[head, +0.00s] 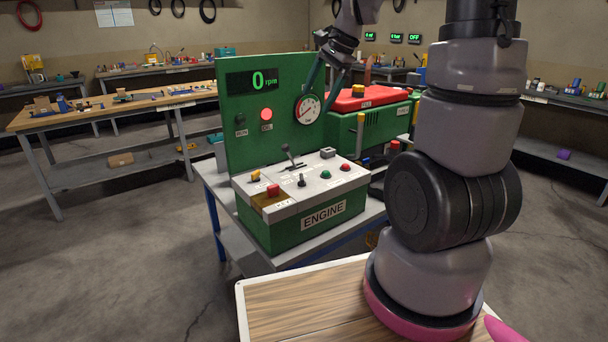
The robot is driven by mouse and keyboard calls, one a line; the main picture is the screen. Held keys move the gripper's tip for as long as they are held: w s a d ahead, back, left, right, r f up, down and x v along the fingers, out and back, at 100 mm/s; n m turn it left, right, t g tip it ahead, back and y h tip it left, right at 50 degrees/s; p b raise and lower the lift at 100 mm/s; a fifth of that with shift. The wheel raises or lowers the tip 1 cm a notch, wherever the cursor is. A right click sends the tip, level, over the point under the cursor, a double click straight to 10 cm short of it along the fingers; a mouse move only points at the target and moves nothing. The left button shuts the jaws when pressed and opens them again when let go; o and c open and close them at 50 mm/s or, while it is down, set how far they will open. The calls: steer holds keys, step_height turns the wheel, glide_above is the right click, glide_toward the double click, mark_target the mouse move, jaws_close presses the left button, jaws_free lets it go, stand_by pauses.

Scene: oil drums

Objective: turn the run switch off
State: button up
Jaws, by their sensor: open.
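The green engine box (290,228) has a white top panel with several controls, and the small labels are too blurred to read. A black toggle (302,181) stands on its front middle; I cannot tell whether it is the run switch. A yellow switch (255,176) and a red switch (273,190) sit at the left, and a taller lever (289,158) stands behind. The upright green panel reads 0 rpm (264,80). A lamp labelled RUN (241,119) looks dark, and a red lamp (266,115) looks lit. My gripper (318,99) is open and empty, pointing down near the dial, above the controls.
The engine stands on a bench (283,257). Behind its right side is a green machine with a red top (362,99). A green button (326,174) and red button (345,167) sit at the panel's right. A wooden workbench (110,117) stands at left; the floor between is clear.

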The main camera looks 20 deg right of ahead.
steer(key=w+d+f+m+g, duration=0.1)
steer(key=w+f+m, duration=0.2)
steer(key=w+f, duration=0.3)
steer(key=m+g, duration=0.1)
steer(key=m, duration=0.3)
glide_toward(302, 181)
step_height(302, 181, up, 2)
steer(key=w+d, duration=0.2)
steer(key=w, duration=0.1)
steer(key=x, duration=1)
steer(key=shift+s+a+f, duration=0.3)
steer(key=c, duration=1.4)
